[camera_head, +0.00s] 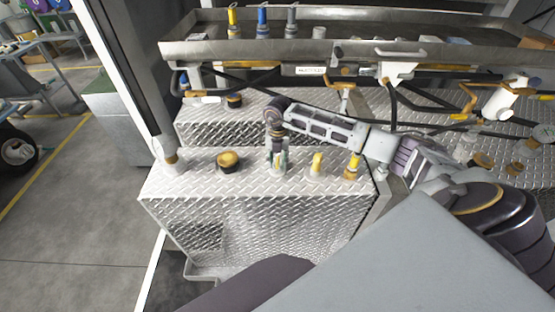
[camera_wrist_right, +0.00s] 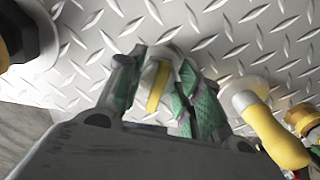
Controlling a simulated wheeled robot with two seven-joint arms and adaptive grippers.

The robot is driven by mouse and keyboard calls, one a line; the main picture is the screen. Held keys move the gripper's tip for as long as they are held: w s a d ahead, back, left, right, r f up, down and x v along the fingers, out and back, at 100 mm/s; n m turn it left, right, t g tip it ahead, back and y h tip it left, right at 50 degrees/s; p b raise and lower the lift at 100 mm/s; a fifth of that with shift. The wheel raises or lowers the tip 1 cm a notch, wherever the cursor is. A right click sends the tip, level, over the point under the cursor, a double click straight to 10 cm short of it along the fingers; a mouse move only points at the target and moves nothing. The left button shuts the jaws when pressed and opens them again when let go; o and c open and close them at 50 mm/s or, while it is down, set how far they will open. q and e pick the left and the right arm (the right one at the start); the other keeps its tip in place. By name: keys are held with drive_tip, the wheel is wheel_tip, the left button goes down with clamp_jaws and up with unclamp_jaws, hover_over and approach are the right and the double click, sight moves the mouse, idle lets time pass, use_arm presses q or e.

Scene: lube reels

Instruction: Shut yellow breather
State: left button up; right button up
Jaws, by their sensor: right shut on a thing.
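My right gripper (camera_head: 278,162) points down at the diamond-plate tank top (camera_head: 205,183). In the right wrist view its green-padded fingers (camera_wrist_right: 160,92) are closed around a small white fitting with a yellow band (camera_wrist_right: 156,88). In the head view the gripper mostly hides that fitting. To its right stands a yellow-handled fitting on a white base (camera_head: 317,162), which also shows in the right wrist view (camera_wrist_right: 272,132). Further right is another yellow-topped fitting with a brownish base (camera_head: 352,167). Which one is the yellow breather I cannot tell for sure. My left gripper is out of view.
A black cap with a yellow top (camera_head: 228,160) sits left of the gripper. A metal tray (camera_head: 330,50) holding yellow, blue and grey bottles runs behind, with hoses and white nozzles (camera_head: 398,68) below it. Open floor (camera_head: 70,240) lies at left.

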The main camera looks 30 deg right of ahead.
drive_tip(key=shift+s+d+m+p, duration=0.15)
drive_tip(key=shift+m+p, duration=0.7)
drive_tip(key=shift+m, duration=1.75)
drive_tip(key=shift+m, duration=0.3)
drive_tip(key=shift+s+r+m+p, duration=0.1)
drive_tip(key=shift+s+m+p, duration=0.1)
drive_tip(key=shift+m+p, duration=1.05)
drive_tip(key=shift+s+m, duration=0.1)
drive_tip(key=shift+m, duration=1.55)
